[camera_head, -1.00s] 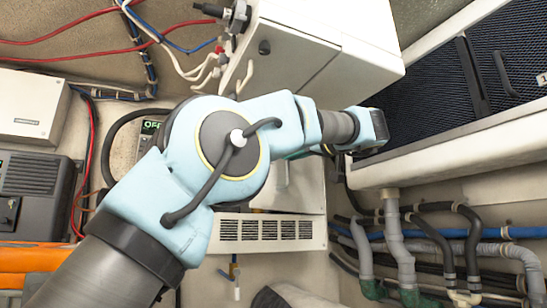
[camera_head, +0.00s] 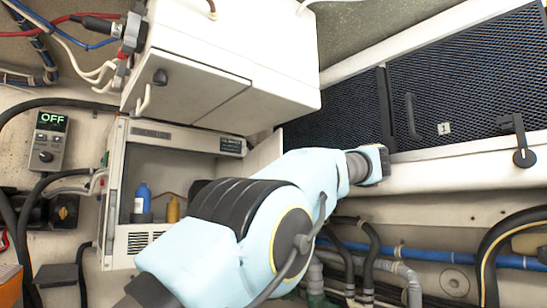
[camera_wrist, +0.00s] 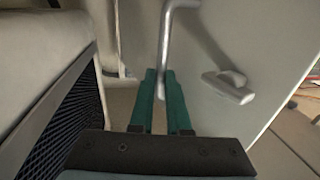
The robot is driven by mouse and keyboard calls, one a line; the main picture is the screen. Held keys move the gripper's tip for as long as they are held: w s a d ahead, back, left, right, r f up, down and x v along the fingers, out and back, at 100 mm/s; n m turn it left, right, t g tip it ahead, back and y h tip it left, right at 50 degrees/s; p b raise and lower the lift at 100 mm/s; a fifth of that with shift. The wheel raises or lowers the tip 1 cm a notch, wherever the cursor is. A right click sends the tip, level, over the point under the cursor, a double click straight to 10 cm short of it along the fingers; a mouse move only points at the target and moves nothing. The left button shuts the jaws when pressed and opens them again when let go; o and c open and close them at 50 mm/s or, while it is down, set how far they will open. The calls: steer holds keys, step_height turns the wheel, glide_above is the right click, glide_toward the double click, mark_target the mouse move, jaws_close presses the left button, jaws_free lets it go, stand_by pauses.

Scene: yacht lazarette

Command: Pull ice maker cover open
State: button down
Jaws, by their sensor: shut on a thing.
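The ice maker (camera_head: 118,215) is a white box below the wall cabinet. Its front is open, and a blue bottle (camera_head: 143,198) and a yellow bottle (camera_head: 173,209) stand inside. Its white cover (camera_head: 264,155) stands swung out to the right, partly hidden by my arm. In the wrist view the cover (camera_wrist: 195,50) fills the upper middle and right, with a grey metal handle (camera_wrist: 167,38) on it. My gripper (camera_wrist: 163,75) is shut on the handle, with its green fingers on either side. My arm hides the gripper in the head view.
A white cabinet (camera_head: 225,65) hangs directly above the ice maker. Dark mesh panels (camera_head: 465,80) in a white frame are at the right, close to my wrist. Hoses and pipes (camera_head: 360,260) run below. A control box reading OFF (camera_head: 48,140) is at left.

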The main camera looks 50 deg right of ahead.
steer(key=shift+d+f+p, duration=0.2)
steer(key=shift+d+p, duration=0.25)
steer(key=shift+d, duration=0.1)
steer(key=c, duration=1.1)
jaws_free()
steer(key=shift+w+d+f, duration=0.1)
steer(key=shift+w, duration=0.1)
steer(key=shift+o, duration=1.1)
steer(key=shift+s, duration=0.1)
steer(key=shift+r, duration=0.25)
